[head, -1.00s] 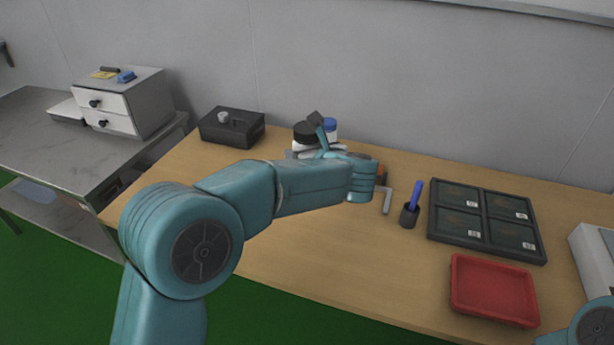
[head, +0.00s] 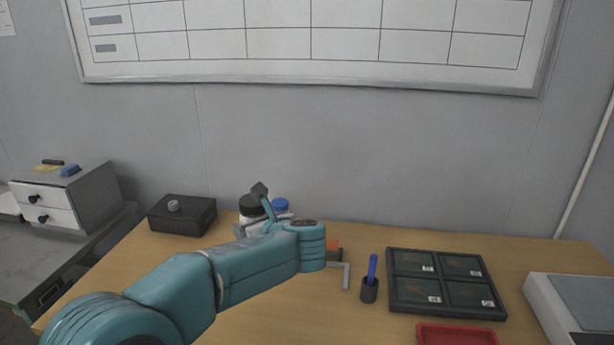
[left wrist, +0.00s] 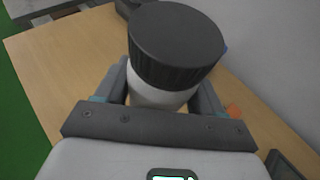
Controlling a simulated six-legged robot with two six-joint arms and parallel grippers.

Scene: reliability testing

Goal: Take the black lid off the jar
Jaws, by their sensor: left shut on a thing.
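The jar has a white body (left wrist: 158,95) and a wide ribbed black lid (left wrist: 175,45), which sits on top of it in the left wrist view. In the head view the black lid (head: 252,205) shows at the back of the wooden table, with the jar partly hidden by my gripper. My left gripper (left wrist: 160,100) is shut on the white jar body, one finger on each side, below the lid. The jar looks upright; whether its base touches the table is hidden. My right gripper is not in view.
A blue-capped container (head: 280,205) stands just right of the jar. A black box (head: 182,216) is to the left. A pen cup (head: 369,290), dark divided tray (head: 394,298) and red tray (head: 457,334) are to the right. The wall is close behind.

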